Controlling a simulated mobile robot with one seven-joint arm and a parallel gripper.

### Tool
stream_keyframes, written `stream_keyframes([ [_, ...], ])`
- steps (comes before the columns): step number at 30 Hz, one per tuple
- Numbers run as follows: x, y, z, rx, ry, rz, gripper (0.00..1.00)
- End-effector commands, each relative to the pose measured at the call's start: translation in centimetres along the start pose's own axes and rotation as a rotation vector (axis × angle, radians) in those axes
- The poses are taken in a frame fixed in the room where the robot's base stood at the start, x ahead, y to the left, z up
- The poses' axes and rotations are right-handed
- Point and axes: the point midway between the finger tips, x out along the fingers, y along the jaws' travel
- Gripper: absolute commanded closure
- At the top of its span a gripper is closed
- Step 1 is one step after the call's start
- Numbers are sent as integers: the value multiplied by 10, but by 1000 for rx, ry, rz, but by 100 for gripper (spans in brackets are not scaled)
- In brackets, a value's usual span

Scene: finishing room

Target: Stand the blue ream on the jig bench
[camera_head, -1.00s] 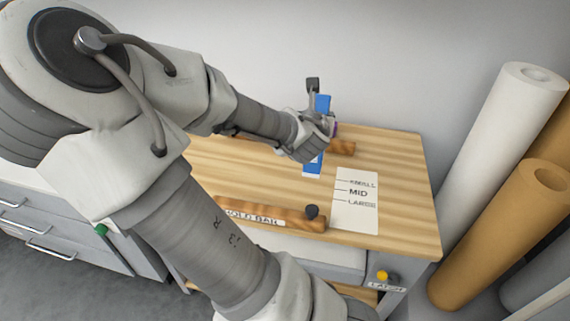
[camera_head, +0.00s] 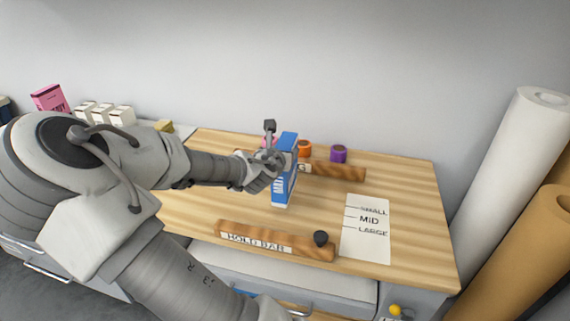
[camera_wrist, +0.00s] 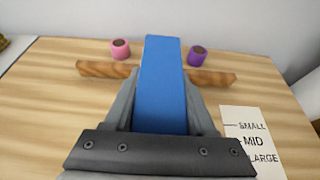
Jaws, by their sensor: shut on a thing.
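The blue ream (camera_head: 287,172) is an upright blue box with a white lower part, above or on the wooden jig bench (camera_head: 415,190). My gripper (camera_head: 272,165) is shut on it from the left in the head view. In the wrist view the blue ream (camera_wrist: 162,85) stands between my two fingers (camera_wrist: 160,112). I cannot tell whether its base touches the bench top. A back wooden bar (camera_head: 340,171) lies behind the ream, partly hidden by it. The front bar (camera_head: 275,244), labelled HOLD BAR, lies near the bench's front edge with a dark knob (camera_head: 320,238).
A white card (camera_head: 367,225) reads SMALL, MID, LARGE. Orange (camera_head: 304,148) and purple (camera_head: 339,153) rolls stand behind the back bar; a pink roll (camera_wrist: 120,48) shows in the wrist view. Tall paper rolls (camera_head: 515,170) stand right. A pink box (camera_head: 50,98) and white boxes stand far left.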

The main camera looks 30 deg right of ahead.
Motion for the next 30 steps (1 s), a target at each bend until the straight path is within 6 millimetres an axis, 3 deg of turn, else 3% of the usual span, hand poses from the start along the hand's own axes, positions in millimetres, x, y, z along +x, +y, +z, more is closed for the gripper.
stream_keyframes([
  [7, 13, -1, -30, 1, -2, -2, 100],
  [20, 15, -1, -35, 0, -4, 0, 100],
  [21, 15, -1, -37, -1, 1, 0, 40],
  [26, 15, -1, -36, -1, 1, 0, 14],
  [30, 15, -1, -36, -1, 1, -1, 14],
])
